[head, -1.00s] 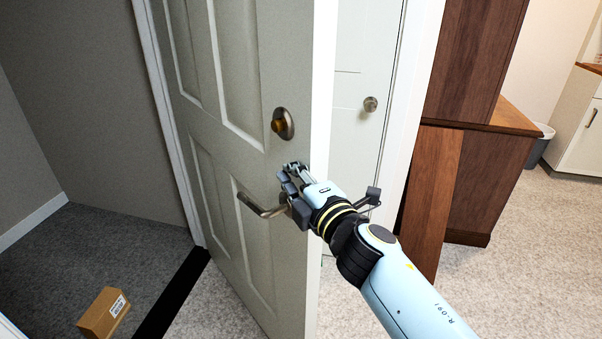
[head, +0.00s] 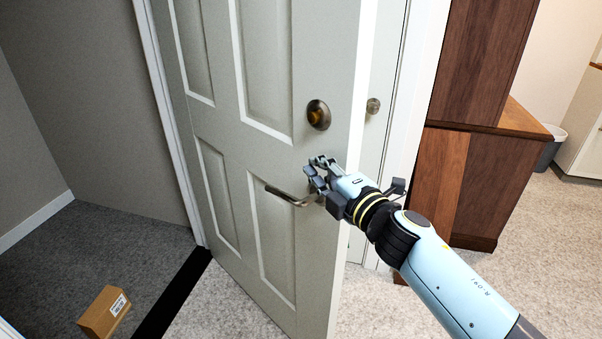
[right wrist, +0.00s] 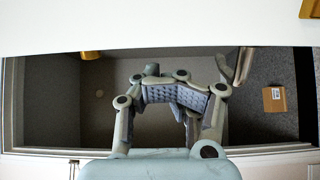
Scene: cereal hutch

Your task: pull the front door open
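The front door (head: 270,90) is a pale grey panelled door standing ajar. Its free edge is towards the right in the head view. It has a lever handle (head: 288,196) and a round brass-coloured lock (head: 318,115) above it. My right gripper (head: 318,172) is at the handle's right end, near the door's free edge. In the right wrist view its finger pads (right wrist: 176,97) are brought together, with nothing visible between them. Whether the fingers touch the handle or door is unclear. My left gripper is out of view.
A cardboard box (head: 104,312) lies on dark carpet beyond the black threshold (head: 175,292). Another white door with a knob (head: 373,105) is behind the front door. A brown wooden cabinet (head: 490,190) stands right, with a bin (head: 552,147) behind it. Pale carpet is clear there.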

